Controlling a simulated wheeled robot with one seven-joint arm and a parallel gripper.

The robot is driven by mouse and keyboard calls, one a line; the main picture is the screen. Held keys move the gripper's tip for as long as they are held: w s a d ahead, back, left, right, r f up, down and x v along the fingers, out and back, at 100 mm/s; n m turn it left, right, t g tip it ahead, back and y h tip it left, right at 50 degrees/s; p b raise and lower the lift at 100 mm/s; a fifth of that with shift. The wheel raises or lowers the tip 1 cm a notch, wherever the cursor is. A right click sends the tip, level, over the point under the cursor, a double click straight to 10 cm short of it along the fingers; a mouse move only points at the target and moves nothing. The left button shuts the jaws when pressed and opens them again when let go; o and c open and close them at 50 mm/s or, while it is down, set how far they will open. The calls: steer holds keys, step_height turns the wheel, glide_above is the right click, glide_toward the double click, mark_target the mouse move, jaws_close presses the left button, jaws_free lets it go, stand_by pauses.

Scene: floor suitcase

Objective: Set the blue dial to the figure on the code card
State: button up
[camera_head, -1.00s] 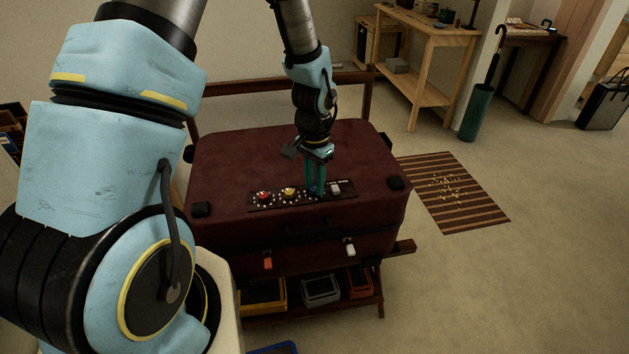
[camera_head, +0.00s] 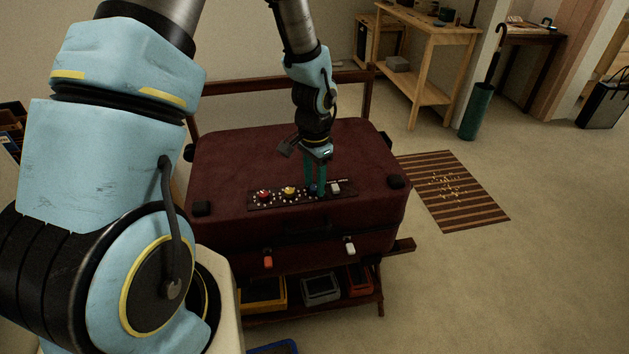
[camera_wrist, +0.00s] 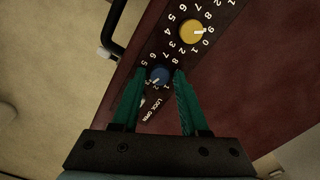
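The blue dial (camera_wrist: 159,75) sits on the dark panel of a maroon suitcase (camera_head: 250,160). In the wrist view its short white mark points to the lower left, toward small figures too blurred to read surely. My gripper (camera_head: 315,192) is over the panel, its two green fingers pointing down. In the wrist view the gripper (camera_wrist: 160,73) has one finger on each side of the blue dial, with a narrow gap seeming to show on both sides. In the head view the fingers mostly hide the dial. I cannot make out a code card in any view.
A yellow dial (camera_wrist: 191,32) and a red dial (camera_head: 264,194) lie left of the blue one in the head view. A white piece (camera_head: 336,188) sits at its right. Below hang an orange latch (camera_head: 268,262) and a white latch (camera_head: 350,248). The lid behind is clear.

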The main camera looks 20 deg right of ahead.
mark_target(314, 187)
steer(key=shift+o, duration=1)
steer(key=shift+r, duration=0.1)
step_height(314, 187, up, 11)
steer(key=b, duration=0.1)
steer(key=shift+f, duration=0.2)
steer(key=s+a+r+n, duration=0.1)
steer(key=a+n, duration=0.5)
steer(key=a, duration=0.6)
steer(key=s+a+r+n+t, duration=0.1)
steer(key=a+r+n, duration=0.3)
steer(key=a, duration=0.8)
steer(key=s+n, duration=0.1)
steer(key=n, duration=0.1)
steer(key=shift+s+a+r+n+t, duration=0.2)
steer(key=shift+a+n+t, duration=0.1)
steer(key=shift+a+n, duration=0.1)
